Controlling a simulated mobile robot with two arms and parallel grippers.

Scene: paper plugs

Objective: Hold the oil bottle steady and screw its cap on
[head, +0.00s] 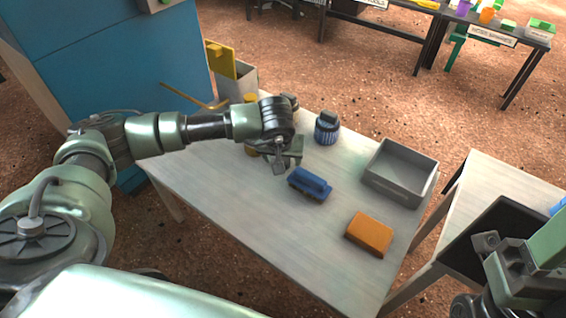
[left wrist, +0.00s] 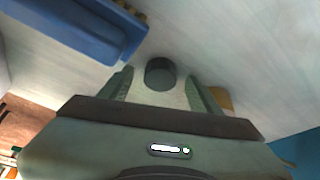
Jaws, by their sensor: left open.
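A dark round cap (left wrist: 160,73) shows in the left wrist view, between the two fingers of my left gripper (left wrist: 158,92). The fingers are open and a gap shows on both sides of the cap. In the head view my left gripper (head: 287,160) is low over the table and hides the cap. An amber thing, likely the oil bottle (head: 250,152), stands behind my left wrist, which hides much of it. An amber patch also shows beyond the right finger in the left wrist view (left wrist: 223,98). My right gripper (head: 503,258) is at the lower right, its jaws unclear.
A blue brush (head: 310,185) lies close to my left gripper. A blue ribbed jar (head: 326,132) with a dark top stands behind it. A grey open tray (head: 410,191) and an orange block (head: 369,235) are to the right. The table's near left (head: 270,235) is clear.

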